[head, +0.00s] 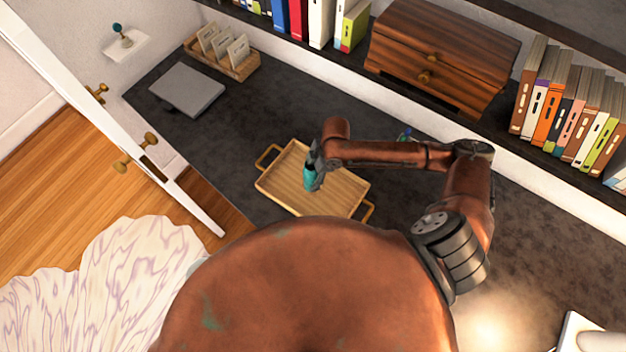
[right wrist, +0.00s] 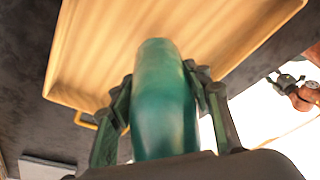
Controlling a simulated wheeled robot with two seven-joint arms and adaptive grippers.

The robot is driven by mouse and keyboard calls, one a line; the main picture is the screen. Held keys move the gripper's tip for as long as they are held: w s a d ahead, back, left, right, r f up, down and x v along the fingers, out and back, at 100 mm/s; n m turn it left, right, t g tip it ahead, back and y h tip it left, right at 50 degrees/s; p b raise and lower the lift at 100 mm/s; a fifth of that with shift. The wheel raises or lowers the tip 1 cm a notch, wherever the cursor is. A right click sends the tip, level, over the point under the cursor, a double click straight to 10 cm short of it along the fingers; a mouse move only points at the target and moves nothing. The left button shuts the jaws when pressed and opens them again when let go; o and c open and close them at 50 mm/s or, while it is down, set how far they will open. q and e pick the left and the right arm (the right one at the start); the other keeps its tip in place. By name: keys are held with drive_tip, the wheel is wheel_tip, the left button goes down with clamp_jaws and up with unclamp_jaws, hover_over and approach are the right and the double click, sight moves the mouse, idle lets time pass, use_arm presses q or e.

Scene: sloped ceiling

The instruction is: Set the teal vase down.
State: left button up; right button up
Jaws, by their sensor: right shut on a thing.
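The teal vase (head: 309,181) is held by my right gripper (head: 314,162), over the wooden tray (head: 285,186) in the head view. In the right wrist view the vase (right wrist: 163,105) fills the middle, between the two dark fingers of the right gripper (right wrist: 165,100), which press on its sides. The tray (right wrist: 90,50) lies behind it. I cannot tell whether the vase's base touches the tray. At the right of the wrist view a dark and copper jointed part looks like my left gripper (right wrist: 286,80); its jaws are too small to read. The head view does not show it.
The tray, with two handles, lies on a dark counter (head: 250,120). A grey flat slab (head: 188,89), a card box (head: 222,52), a wooden chest (head: 440,52) and books (head: 570,105) stand around. A small blue object (head: 404,133) is partly hidden behind my right arm.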

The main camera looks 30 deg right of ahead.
drive_tip(key=shift+w+d+f, duration=0.1)
drive_tip(key=shift+f, duration=0.85)
drive_tip(key=shift+w+d+f, duration=0.1)
drive_tip(key=shift+f, duration=0.8)
drive_tip(key=o, duration=1.3)
drive_tip(key=shift+f, duration=0.1)
drive_tip(key=shift+o, duration=0.2)
drive_tip(key=v, duration=1.2)
drive_tip(key=shift+a, duration=0.1)
drive_tip(key=x, duration=1.1)
drive_tip(key=shift+w+a+f, duration=0.1)
drive_tip(key=shift+f, duration=0.3)
drive_tip(key=shift+r, duration=1.5)
